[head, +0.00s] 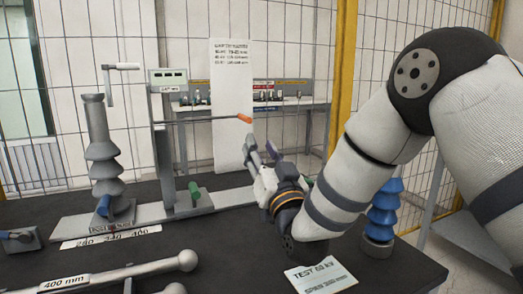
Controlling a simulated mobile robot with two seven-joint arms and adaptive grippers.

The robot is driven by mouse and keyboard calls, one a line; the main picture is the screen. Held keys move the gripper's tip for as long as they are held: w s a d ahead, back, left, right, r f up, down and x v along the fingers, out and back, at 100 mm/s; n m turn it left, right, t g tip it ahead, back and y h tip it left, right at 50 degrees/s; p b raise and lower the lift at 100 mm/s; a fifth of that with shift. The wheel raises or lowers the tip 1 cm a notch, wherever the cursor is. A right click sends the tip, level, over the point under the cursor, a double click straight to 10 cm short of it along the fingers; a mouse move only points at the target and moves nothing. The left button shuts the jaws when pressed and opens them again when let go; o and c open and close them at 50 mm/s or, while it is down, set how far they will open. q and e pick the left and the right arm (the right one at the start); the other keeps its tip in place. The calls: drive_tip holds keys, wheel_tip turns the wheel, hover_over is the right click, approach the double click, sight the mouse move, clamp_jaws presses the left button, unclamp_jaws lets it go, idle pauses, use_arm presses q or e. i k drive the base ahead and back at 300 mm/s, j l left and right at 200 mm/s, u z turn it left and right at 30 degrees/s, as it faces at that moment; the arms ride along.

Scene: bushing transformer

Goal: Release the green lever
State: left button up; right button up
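The green lever (194,189) stands upright, low on the grey rail, near the foot of the grey post (164,165). My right gripper (262,150) is to the right of the lever and higher in the picture, its fingers pointing up and to the left. The fingers are spread apart with nothing between them, and a gap separates them from the lever. My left gripper is out of the picture.
A grey ribbed bushing (103,150) stands left, a blue one (384,207) right. Metal bars (130,272) and a paper card (319,276) lie in front.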

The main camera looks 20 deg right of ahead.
sight(309, 182)
drive_tip(key=k, duration=1)
